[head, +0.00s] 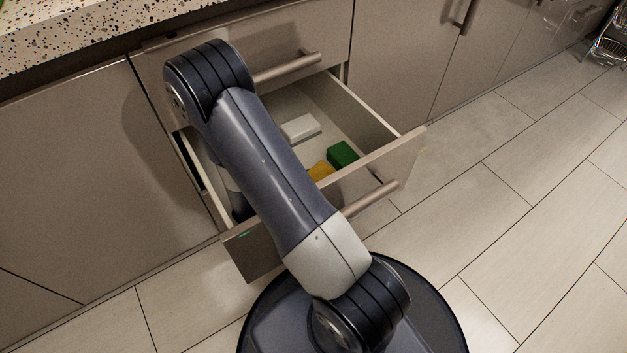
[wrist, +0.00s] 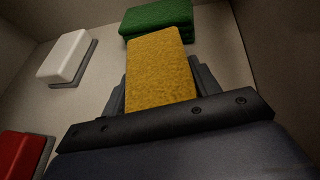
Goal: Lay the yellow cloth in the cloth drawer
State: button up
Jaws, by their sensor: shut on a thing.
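The yellow cloth (wrist: 160,70) is a folded block held between the two fingers of my gripper (wrist: 158,85) in the wrist view. In the head view a piece of the yellow cloth (head: 321,171) shows past my arm, inside the open drawer (head: 375,160). My gripper is shut on the cloth, down inside the drawer. In the head view my arm hides the gripper. Whether the cloth touches the drawer floor cannot be told.
A green block (head: 343,154) lies just beyond the cloth, near the drawer front. A white block (head: 300,128) lies farther back, and a red one (wrist: 22,155) shows in the wrist view. Drawer walls stand close around. A closed drawer with a bar handle (head: 287,67) is above.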

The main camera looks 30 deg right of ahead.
jog(key=shift+f, duration=0.15)
jog(key=o, duration=1.1)
jog(key=shift+c, duration=0.2)
jog(key=shift+o, duration=0.6)
jog(key=shift+o, duration=1.3)
notch_tip(320, 180, up, 10)
jog(key=p, duration=0.4)
jog(key=shift+p, duration=0.3)
